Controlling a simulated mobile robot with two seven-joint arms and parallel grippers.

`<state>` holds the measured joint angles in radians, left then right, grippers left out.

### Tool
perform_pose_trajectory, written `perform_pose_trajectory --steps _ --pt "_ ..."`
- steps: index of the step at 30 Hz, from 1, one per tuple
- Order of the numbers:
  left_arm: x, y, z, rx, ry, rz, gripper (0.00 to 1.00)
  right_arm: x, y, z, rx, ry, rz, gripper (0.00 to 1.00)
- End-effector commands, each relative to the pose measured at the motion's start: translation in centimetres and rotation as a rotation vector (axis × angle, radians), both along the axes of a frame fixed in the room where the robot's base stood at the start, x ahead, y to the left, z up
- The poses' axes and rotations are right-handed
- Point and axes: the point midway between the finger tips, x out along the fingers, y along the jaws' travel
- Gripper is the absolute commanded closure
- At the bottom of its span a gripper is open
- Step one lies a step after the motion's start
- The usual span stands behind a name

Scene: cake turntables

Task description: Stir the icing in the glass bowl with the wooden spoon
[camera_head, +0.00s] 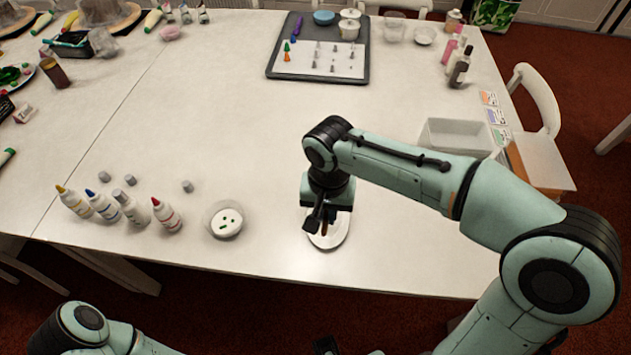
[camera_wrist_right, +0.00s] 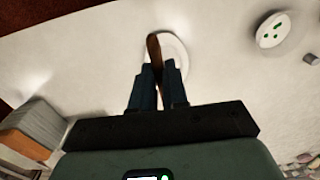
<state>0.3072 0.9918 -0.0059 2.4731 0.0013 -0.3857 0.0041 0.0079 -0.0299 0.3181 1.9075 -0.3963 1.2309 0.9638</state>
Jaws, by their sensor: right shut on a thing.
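The glass bowl (camera_head: 211,232) stands near the table's front edge, left of my right gripper. White icing with a few dark green drops (camera_head: 228,218) is in it; the bowl also shows at the upper right of the right wrist view (camera_wrist_right: 272,32). My right gripper (camera_head: 322,222) points down, shut on the brown wooden spoon (camera_wrist_right: 154,45), over a white saucer (camera_head: 338,238). Whether the spoon touches the saucer I cannot tell. A dark part at the bottom edge of the head view looks like my left gripper (camera_head: 326,346); its jaws are unclear.
Several colouring bottles (camera_head: 135,210) stand left of the bowl, with small grey caps (camera_head: 187,187) behind them. A dark tray (camera_head: 273,66) with piping nozzles lies at the back. A white bin (camera_head: 428,135) is at the right. The table's middle is clear.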

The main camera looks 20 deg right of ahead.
Motion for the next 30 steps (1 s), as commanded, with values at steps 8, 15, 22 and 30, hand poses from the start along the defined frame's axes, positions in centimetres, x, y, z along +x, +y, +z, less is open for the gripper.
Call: perform_pose_trajectory --steps 8,15,22,30 --pt "0.0 0.0 0.1 0.000 0.000 0.000 0.44 0.3 0.0 -0.3 0.001 0.001 0.010 1.00" --pt "0.5 0.0 1.2 0.000 -0.006 0.000 0.44 5.0 -0.1 -4.5 0.003 0.007 0.173 1.00" --pt "1.1 0.0 2.4 0.000 -0.012 0.000 0.44 9.9 -0.2 -11.3 0.003 0.006 0.408 1.00" --pt "1.4 0.0 3.0 0.000 -0.016 0.000 0.44 11.9 -0.3 -15.5 0.000 0.000 0.548 1.00"
